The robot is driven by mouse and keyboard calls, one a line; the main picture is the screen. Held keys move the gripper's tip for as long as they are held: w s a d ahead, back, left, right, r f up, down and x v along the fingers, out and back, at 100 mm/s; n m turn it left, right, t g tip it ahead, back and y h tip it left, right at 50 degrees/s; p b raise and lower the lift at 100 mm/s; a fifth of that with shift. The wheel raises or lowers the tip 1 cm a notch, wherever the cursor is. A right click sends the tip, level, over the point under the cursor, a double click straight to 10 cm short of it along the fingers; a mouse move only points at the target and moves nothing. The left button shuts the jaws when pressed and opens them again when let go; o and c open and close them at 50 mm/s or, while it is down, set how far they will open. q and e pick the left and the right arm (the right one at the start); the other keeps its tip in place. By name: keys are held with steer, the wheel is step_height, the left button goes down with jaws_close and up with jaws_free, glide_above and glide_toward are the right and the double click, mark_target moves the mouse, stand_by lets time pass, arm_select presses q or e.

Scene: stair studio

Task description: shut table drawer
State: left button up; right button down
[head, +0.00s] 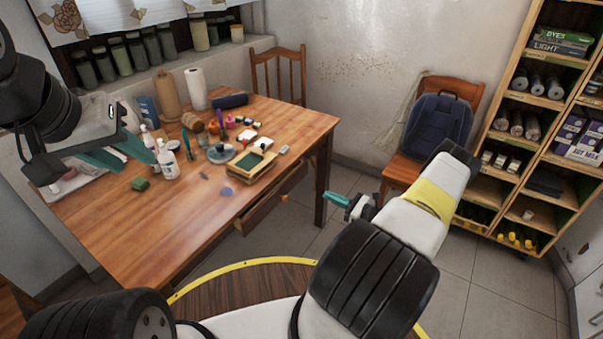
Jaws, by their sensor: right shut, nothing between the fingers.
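The wooden table (110,232) stands at the left, and its drawer (262,206) sticks out from under the right-hand edge, partly open. A small orange spot, perhaps its knob, shows on the drawer's front. My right gripper (335,199) has teal fingers that are shut and empty. It is just right of the drawer front, with a gap between them in the picture. My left gripper (122,154) is over the far left part of the table, with its teal fingers apart and nothing seen between them.
Bottles (167,160), paints and a small wooden box (251,163) crowd the tabletop. A chair with a blue backpack (437,128) stands by the wall. A shelf unit (530,100) is at the right.

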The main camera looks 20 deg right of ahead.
mark_target(294, 181)
steer(key=x, duration=1.3)
steer(key=shift+a, duration=0.1)
steer(key=x, duration=0.4)
steer(key=shift+w+a, duration=0.1)
steer(key=shift+a, duration=0.2)
steer(key=shift+w, duration=0.15)
steer(key=shift+a, duration=0.1)
steer(key=shift+r, duration=0.1)
